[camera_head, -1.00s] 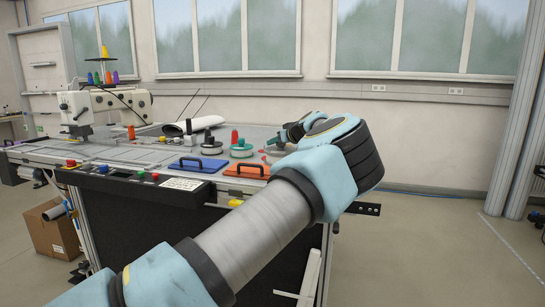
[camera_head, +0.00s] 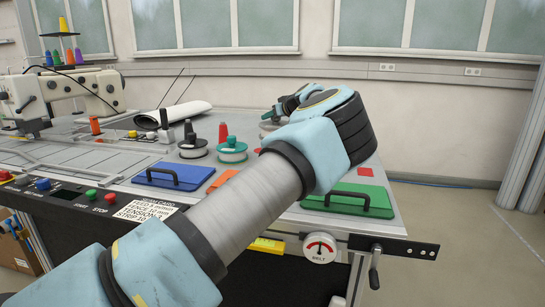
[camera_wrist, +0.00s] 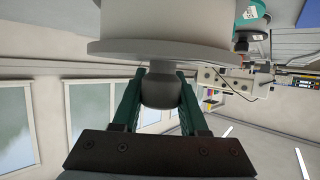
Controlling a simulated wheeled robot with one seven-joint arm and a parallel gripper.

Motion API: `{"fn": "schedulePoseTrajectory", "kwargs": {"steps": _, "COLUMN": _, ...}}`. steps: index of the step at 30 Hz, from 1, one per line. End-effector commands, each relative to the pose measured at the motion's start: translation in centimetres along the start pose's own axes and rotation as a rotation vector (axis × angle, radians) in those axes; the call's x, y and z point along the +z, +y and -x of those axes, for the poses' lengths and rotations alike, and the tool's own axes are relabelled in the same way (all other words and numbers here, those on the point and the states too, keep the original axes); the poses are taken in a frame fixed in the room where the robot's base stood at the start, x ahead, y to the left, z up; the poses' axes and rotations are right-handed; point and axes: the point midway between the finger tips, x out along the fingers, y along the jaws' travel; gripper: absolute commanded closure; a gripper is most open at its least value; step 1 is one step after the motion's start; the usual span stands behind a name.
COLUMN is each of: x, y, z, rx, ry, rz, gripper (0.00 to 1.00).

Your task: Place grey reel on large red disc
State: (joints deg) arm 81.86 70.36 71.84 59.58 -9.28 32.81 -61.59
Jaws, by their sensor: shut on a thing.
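My gripper (camera_wrist: 160,82) is shut on the knob of the grey reel (camera_wrist: 160,48) in the wrist view, with one dark green finger on either side. The reel's wide flange and pale drum fill the top of that view. In the head view my gripper (camera_head: 287,106) is beyond my wrist, over the far part of the table, and the reel (camera_head: 268,126) shows only partly beside it. A small sliver of red (camera_head: 258,150) shows left of my arm; I cannot tell if it is the large red disc. My arm hides most of that area.
On the table, a green-topped reel (camera_head: 232,150) and a black-topped reel (camera_head: 193,147) stand left of my arm. A blue board (camera_head: 172,176) and a green board (camera_head: 346,198) with handles lie at the front. A sewing machine (camera_head: 65,95) is at the left.

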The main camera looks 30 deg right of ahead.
Motion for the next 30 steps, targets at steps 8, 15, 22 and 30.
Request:
{"fn": "schedulePoseTrajectory", "kwargs": {"steps": 8, "x": 2.9, "y": 0.0, "z": -1.1, "rx": -0.001, "ry": 0.0, "rz": -0.005, "gripper": 1.0}}
{"fn": "schedulePoseTrajectory", "kwargs": {"steps": 15, "x": 5.6, "y": 0.0, "z": -2.3, "rx": 0.0, "ry": 0.001, "rz": -0.002, "gripper": 1.0}}
{"fn": "schedulePoseTrajectory", "kwargs": {"steps": 22, "x": 7.8, "y": 0.0, "z": -3.2, "rx": 0.0, "ry": 0.002, "rz": -0.005, "gripper": 1.0}}
{"fn": "schedulePoseTrajectory", "kwargs": {"steps": 30, "x": 9.1, "y": 0.0, "z": -3.8, "rx": 0.001, "ry": 0.002, "rz": 0.0, "gripper": 1.0}}
